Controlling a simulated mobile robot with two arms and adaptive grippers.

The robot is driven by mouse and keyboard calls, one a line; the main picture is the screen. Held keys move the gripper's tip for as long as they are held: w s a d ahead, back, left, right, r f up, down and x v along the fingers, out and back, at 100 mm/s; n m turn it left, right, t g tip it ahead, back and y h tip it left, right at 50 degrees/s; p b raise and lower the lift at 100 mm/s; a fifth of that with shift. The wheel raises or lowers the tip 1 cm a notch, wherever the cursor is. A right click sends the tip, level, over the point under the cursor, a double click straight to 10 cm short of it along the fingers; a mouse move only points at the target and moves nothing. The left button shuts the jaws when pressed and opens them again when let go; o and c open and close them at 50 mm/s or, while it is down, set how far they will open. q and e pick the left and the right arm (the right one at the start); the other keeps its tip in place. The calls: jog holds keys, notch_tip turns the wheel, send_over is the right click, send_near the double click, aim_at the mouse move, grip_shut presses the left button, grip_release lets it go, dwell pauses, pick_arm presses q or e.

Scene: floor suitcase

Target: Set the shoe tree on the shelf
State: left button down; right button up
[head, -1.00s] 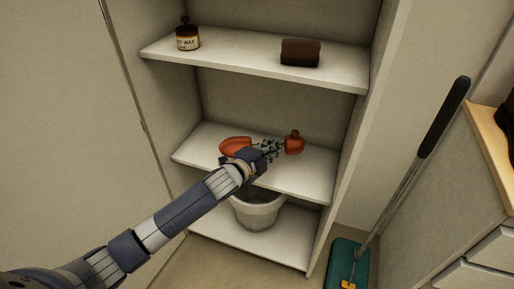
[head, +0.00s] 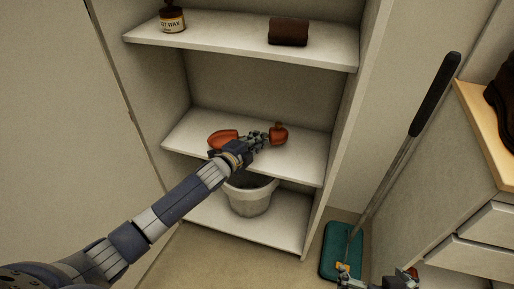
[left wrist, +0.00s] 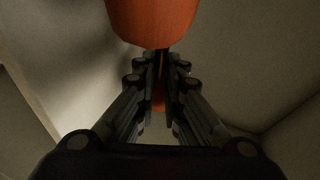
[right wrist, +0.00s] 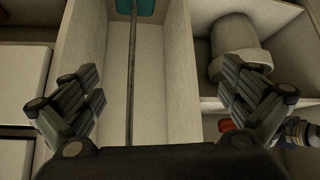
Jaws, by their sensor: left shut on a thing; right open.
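The shoe tree is reddish-orange, with a rounded front part (head: 223,139) to the left of my left gripper (head: 262,139) and a heel part with a knob (head: 279,134) to its right. My left gripper is shut on its middle, at the middle shelf (head: 300,165). In the left wrist view a large orange end of the shoe tree (left wrist: 152,20) shows beyond the fingers. Whether the shoe tree touches the shelf is hard to tell. My right gripper (head: 378,279) is open and empty at the bottom right; its spread fingers show in the right wrist view (right wrist: 160,95).
The upper shelf holds a wax jar (head: 172,18) and a dark brown rolled item (head: 288,32). A pale bucket (head: 250,198) stands on the bottom shelf. A teal-headed mop (head: 342,248) leans beside the shelf unit, left of a wooden-topped drawer cabinet (head: 484,130).

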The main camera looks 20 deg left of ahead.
aim_at(257, 154)
pick_arm(q)
notch_tip(257, 154, down, 3)
jog(key=shift+b, duration=0.5)
pick_arm(e)
jog(key=w+a+r+t+y, duration=0.1)
jog(key=w+r+t, duration=0.2)
jog(key=w+r, duration=0.1)
jog(key=shift+w+a, duration=0.4)
pick_arm(q)
jog(key=shift+f, duration=0.15)
pick_arm(e)
jog(key=shift+w+r+t, duration=0.15)
jog(key=shift+r+t, duration=0.05)
jog(key=shift+t, duration=0.1)
pick_arm(q)
jog(key=c, duration=2)
grip_release()
jog(key=shift+o, duration=0.2)
